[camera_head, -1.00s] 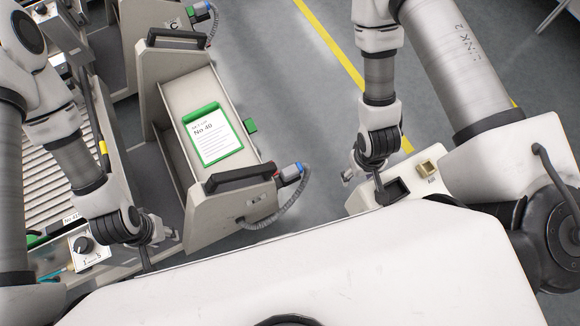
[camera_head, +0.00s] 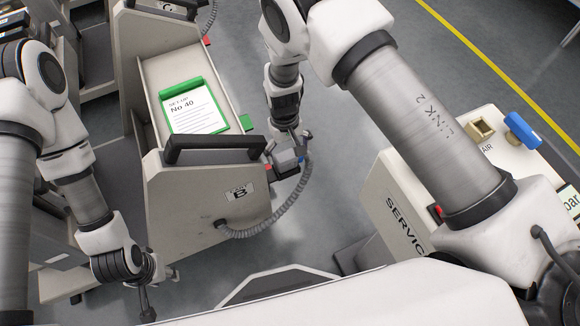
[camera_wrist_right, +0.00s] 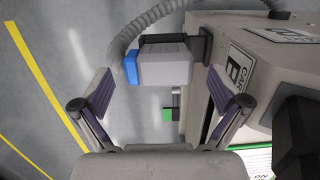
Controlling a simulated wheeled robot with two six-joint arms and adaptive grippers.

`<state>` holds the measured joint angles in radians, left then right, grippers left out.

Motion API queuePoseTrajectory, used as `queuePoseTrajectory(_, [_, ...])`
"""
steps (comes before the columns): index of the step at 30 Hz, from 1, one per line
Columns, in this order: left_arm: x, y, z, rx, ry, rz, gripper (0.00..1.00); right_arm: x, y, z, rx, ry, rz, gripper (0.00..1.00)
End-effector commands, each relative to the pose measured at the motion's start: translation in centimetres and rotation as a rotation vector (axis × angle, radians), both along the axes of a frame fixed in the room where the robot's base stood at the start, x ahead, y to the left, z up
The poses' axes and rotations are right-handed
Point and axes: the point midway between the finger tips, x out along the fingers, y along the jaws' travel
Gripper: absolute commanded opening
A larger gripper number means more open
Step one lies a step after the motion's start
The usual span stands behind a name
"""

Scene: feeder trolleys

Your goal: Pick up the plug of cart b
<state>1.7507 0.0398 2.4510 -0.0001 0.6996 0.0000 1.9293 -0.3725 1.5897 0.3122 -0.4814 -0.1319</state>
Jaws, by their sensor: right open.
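Cart b (camera_head: 180,205) stands left of centre in the head view, with a "CART B" label and black handle on its end panel. Its plug (camera_wrist_right: 165,65) is a grey block with a blue end, seated in a dark holder on the cart's side; a grey corrugated hose runs from it. In the head view the plug (camera_head: 285,162) is partly hidden by my right gripper (camera_head: 291,143). In the wrist view my right gripper (camera_wrist_right: 160,90) is open, fingers on either side of the plug's line, apart from it. My left gripper (camera_head: 148,283) is low at the left; its jaws are unclear.
A green-framed "No 40" set-up card (camera_head: 194,108) lies in the cart. A service station (camera_head: 400,195) with an air socket (camera_head: 481,128) and a blue connector (camera_head: 522,130) stands at the right. Another cart (camera_head: 165,10) is behind. Grey floor lies between cart and station.

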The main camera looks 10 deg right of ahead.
Motion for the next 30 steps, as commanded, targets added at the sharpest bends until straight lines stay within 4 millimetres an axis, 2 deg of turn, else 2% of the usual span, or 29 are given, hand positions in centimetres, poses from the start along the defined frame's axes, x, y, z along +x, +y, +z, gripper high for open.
queuePoseTrajectory(1, [0.1,0.0,-1.4,0.0,-0.002,0.0,0.4,0.3,0.5,-1.4,0.004,0.002,0.004,0.98])
queuePoseTrajectory(8, [0.1,0.0,-2.1,0.0,-0.001,0.0,0.4,-0.2,0.7,-4.9,0.008,0.01,0.009,0.98])
queuePoseTrajectory(15, [0.1,0.0,-2.1,0.0,-0.001,0.0,0.4,-0.3,0.6,-5.3,0.007,0.007,0.008,0.98])
queuePoseTrajectory(17, [0.1,0.0,-2.1,0.0,-0.001,0.0,0.4,-0.3,0.6,-5.3,0.007,0.007,0.008,0.8])
queuePoseTrajectory(21, [0.1,0.0,-2.1,0.0,-0.001,0.0,0.4,-0.3,0.6,-5.3,0.007,0.007,0.007,0.31])
queuePoseTrajectory(23, [0.0,0.0,-2.1,0.0,-0.001,0.0,0.4,-0.3,0.6,-5.3,0.007,0.007,0.007,0.1])
queuePoseTrajectory(30, [0.0,0.0,-2.1,0.0,-0.001,0.0,0.4,-0.2,0.6,-5.3,0.007,0.006,0.007,0.1])
